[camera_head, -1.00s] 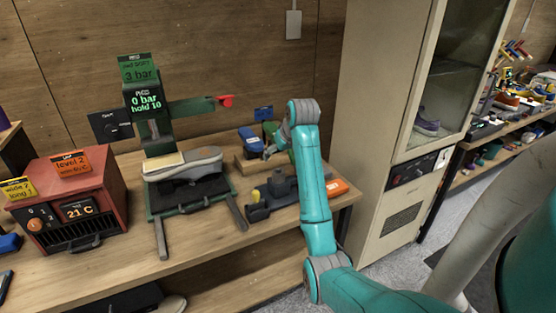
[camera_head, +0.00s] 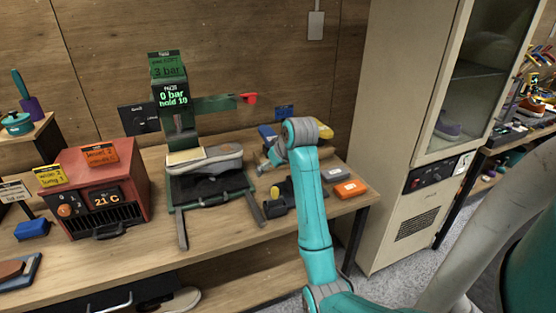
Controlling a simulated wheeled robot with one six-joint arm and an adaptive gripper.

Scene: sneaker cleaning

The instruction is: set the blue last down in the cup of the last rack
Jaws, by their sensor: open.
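The blue last (camera_head: 266,132) shows at the back of the worktop, on the left part of the wooden last rack (camera_head: 263,168). My wrist hides part of it, and I cannot tell whether it sits fully in its cup. My gripper (camera_head: 268,159) is just in front of and below the blue last, over the rack. Its fingers are small and partly hidden, but it looks open and apart from the last. A yellow last (camera_head: 323,129) shows just right of my wrist.
A press holding a grey sneaker (camera_head: 212,160) stands left of the rack. A dark tool (camera_head: 280,200) lies in front of it. A tall cabinet (camera_head: 405,150) stands further right.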

